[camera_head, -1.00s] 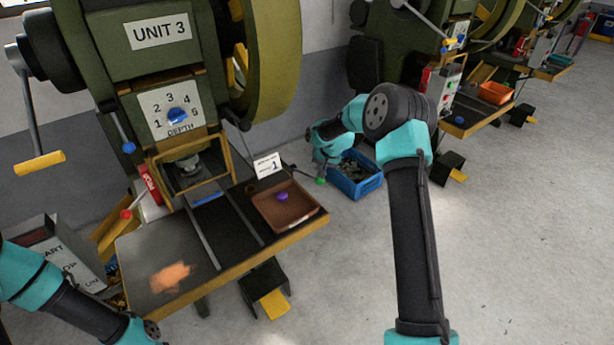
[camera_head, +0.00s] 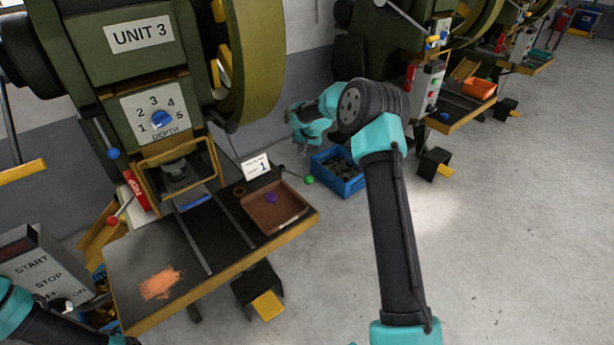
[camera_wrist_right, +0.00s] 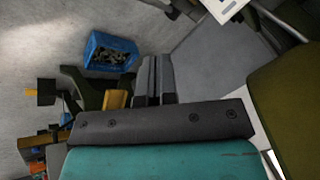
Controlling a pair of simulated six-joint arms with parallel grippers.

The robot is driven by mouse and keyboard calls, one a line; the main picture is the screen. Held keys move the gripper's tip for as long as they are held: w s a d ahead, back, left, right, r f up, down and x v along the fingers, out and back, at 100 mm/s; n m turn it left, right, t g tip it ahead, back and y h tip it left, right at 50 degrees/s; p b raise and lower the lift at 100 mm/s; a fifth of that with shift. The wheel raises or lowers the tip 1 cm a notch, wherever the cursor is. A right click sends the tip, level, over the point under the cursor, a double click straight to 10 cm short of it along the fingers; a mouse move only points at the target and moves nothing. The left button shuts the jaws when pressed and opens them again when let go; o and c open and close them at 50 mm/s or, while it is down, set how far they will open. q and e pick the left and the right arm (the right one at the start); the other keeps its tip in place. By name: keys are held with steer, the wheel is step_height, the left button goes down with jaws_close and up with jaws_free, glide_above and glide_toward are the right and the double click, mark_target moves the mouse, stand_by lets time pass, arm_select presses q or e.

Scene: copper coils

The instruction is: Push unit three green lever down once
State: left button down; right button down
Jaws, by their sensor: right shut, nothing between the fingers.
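The press labelled UNIT 3 (camera_head: 142,36) stands at the left in the head view. Its green lever knob (camera_head: 309,180) sits on a thin rod beyond the right side of the press table (camera_head: 195,255), near the brown tray (camera_head: 300,205). My right gripper (camera_head: 303,148) is shut and empty, above and slightly left of the green knob, apart from it in the picture. The wrist view shows its closed fingers (camera_wrist_right: 153,78); the green knob cannot be made out there.
A blue crate (camera_head: 338,180) of dark parts stands on the floor right of the lever; it also shows in the wrist view (camera_wrist_right: 110,53). A number card (camera_head: 255,166) stands behind the tray. A red knob (camera_head: 112,220) is at the press's left. The floor at right is clear.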

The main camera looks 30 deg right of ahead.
steer(key=shift+s+d+f, duration=0.1)
steer(key=shift+s+f, duration=0.35)
steer(key=shift+f, duration=0.75)
steer(key=shift+s+f, duration=0.45)
steer(key=shift+f, duration=0.75)
steer(key=shift+s+d+f, duration=0.1)
steer(key=shift+s+f, duration=0.35)
steer(key=shift+f, duration=0.75)
steer(key=shift+f, duration=0.15)
steer(key=shift+s+f, duration=0.15)
steer(key=shift+f, duration=0.05)
